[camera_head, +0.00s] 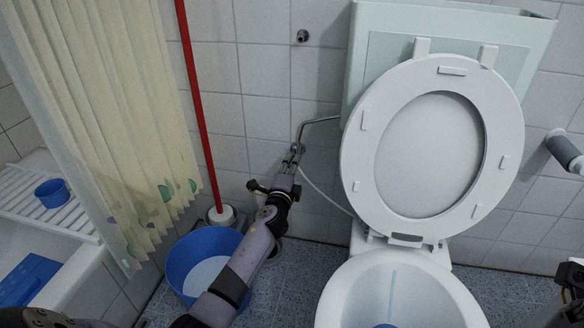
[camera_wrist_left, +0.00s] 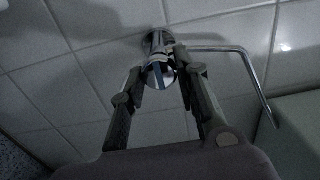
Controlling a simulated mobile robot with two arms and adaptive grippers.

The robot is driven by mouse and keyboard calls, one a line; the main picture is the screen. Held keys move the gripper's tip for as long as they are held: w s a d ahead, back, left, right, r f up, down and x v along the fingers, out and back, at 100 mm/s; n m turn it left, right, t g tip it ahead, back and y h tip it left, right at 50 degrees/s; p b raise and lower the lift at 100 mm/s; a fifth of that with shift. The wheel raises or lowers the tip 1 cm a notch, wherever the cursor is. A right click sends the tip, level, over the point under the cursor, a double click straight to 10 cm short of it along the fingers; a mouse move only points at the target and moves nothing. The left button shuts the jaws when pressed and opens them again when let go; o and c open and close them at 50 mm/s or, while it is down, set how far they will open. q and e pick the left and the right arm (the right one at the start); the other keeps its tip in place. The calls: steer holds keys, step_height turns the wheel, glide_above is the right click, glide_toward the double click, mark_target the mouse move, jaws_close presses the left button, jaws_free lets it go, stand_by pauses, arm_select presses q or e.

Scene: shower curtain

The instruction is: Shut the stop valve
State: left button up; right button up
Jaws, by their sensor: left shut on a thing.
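The stop valve (camera_head: 297,147) is a small chrome fitting on the tiled wall, left of the toilet. A bent metal pipe (camera_head: 318,120) runs from it toward the toilet tank. My left gripper (camera_head: 291,160) reaches up to the valve and covers part of it. In the left wrist view the gripper's fingertips (camera_wrist_left: 164,72) are closed on the round chrome end of the valve (camera_wrist_left: 160,74). The valve body goes into the wall behind the fingers. At the right edge of the head view a dark part of my right arm shows, but not its fingertips.
The toilet (camera_head: 400,285) stands right of my left arm with its seat and lid raised. A blue bucket (camera_head: 180,266), a red-handled pole (camera_head: 198,100) and a shower curtain (camera_head: 100,110) are at left.

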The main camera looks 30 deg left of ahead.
arm_select(q)
steer(key=shift+f, duration=0.1)
stand_by(0.3)
steer(key=o, duration=1.1)
steer(key=shift+o, duration=0.2)
steer(key=v, duration=1.2)
